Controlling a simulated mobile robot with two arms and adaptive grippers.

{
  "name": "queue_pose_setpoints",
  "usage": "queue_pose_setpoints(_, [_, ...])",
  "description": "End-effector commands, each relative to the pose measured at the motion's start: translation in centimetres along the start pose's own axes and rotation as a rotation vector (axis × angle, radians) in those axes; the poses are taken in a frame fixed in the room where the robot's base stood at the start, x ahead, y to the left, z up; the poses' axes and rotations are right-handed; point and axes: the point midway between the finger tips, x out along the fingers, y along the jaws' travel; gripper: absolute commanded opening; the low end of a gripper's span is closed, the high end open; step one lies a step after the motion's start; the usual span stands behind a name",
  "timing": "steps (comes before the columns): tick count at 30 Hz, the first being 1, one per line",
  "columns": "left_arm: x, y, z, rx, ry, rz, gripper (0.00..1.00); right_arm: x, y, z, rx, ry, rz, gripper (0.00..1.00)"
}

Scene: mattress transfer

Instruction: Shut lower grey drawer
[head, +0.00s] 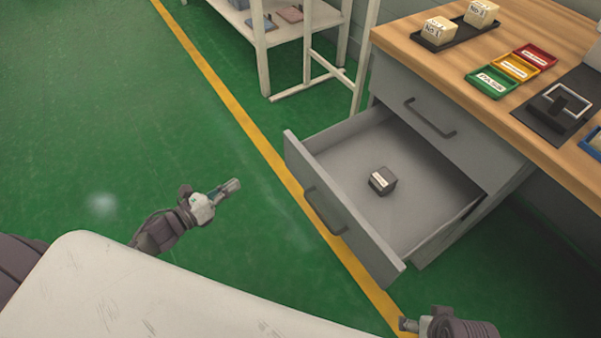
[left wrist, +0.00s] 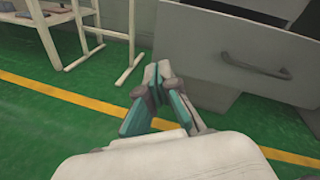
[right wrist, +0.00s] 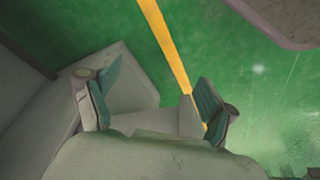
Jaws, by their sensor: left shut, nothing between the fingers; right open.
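The lower grey drawer (head: 345,220) is pulled well out of the desk in the head view. Its dark handle (head: 325,211) is on the front panel, and a small dark labelled block (head: 382,181) lies inside. The left wrist view shows the drawer's front panel (left wrist: 215,60) and handle (left wrist: 250,70) at the upper right. My left gripper (head: 235,186) is shut and empty, left of the drawer front and apart from it. My right gripper (head: 405,325) is near the bottom edge, below the drawer's near front corner; its fingers (right wrist: 155,100) are apart in the right wrist view.
The wooden desktop (head: 420,60) holds block trays, small coloured trays (head: 515,68) and a dark fixture (head: 556,105). The upper drawer (head: 425,115) is shut. A white shelf rack (head: 290,35) stands behind. Green floor with a yellow line is clear left of the drawer.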

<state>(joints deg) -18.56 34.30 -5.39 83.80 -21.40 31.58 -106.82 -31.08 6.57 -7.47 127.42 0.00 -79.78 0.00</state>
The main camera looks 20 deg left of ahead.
Motion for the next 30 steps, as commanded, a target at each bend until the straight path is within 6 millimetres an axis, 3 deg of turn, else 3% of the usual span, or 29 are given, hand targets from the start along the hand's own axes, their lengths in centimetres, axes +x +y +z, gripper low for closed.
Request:
queue_pose_setpoints(3, [0.7, -2.3, 1.2, 0.276, -0.039, -0.138, 0.0, -2.3, 0.1, 0.1, 0.002, 0.023, 0.003, 0.84])
queue_pose_setpoints(7, [0.8, -4.0, 2.3, 0.426, -0.068, -0.208, 0.0, -4.3, 0.1, 0.2, 0.003, 0.029, 0.005, 0.84])
queue_pose_setpoints(14, [2.9, -4.8, 2.9, 0.457, -0.079, -0.222, 0.0, -4.7, 0.2, 0.2, 0.003, 0.03, 0.005, 0.84])
queue_pose_setpoints(24, [9.9, -6.4, 3.0, 0.453, -0.078, -0.22, 0.0, -4.1, 0.1, 0.4, 0.003, 0.03, 0.005, 0.84])
queue_pose_setpoints(30, [13.0, -7.1, 3.0, 0.452, -0.076, -0.218, 0.0, -3.8, 0.1, 0.5, 0.003, 0.03, 0.005, 0.84])
